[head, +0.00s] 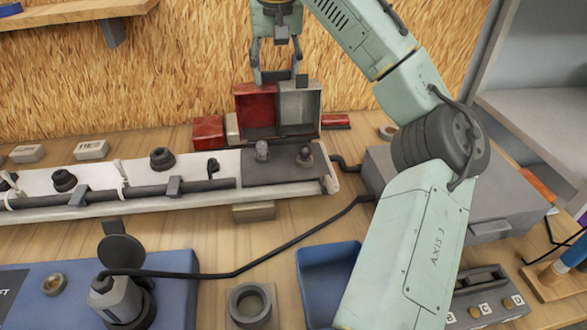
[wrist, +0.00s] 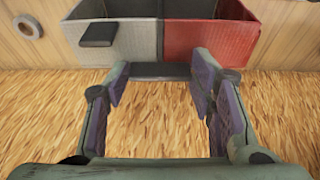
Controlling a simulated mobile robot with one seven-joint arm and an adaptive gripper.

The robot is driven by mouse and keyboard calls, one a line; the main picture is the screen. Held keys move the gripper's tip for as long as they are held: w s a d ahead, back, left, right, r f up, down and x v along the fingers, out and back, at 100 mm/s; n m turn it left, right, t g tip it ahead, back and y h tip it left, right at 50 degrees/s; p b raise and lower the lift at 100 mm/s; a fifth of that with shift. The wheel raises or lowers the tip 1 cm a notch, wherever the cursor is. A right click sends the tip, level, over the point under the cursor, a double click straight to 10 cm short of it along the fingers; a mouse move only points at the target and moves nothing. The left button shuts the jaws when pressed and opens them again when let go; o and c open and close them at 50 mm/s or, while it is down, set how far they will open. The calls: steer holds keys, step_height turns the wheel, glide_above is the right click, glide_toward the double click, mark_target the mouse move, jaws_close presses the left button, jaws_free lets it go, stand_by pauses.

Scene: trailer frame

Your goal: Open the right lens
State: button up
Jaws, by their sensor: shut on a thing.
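The right lens, a grey open-fronted box (head: 300,107), stands upright behind the dark lamp base (head: 285,170), with a dark tab (head: 302,80) at its top. A red lens (head: 255,108) stands directly beside it on the left. Two small bulbs are exposed on the base in front. My gripper (head: 276,78) is just above the seam of the two lenses, its fingers spaced apart and shut on a dark bar (wrist: 160,71). In the wrist view the grey lens (wrist: 135,38) is at left with its tab (wrist: 97,33), and the red lens (wrist: 212,40) at right.
A white rail (head: 130,183) with knobs and a dark tube runs left. A black cable crosses the bench to a grey case (head: 490,215). A blue bin (head: 322,280) and a ring block (head: 250,305) are in front. The wood-fibre wall is close behind the lenses.

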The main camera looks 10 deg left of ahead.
steer(key=shift+w, duration=0.1)
steer(key=shift+w+a+f, duration=0.2)
steer(key=shift+w+a, duration=0.05)
steer(key=shift+w, duration=0.25)
steer(key=shift+w+a+f, duration=0.2)
steer(key=shift+w, duration=0.3)
steer(key=o, duration=0.8)
steer(key=shift+r, duration=0.1)
steer(key=shift+r, duration=2.4)
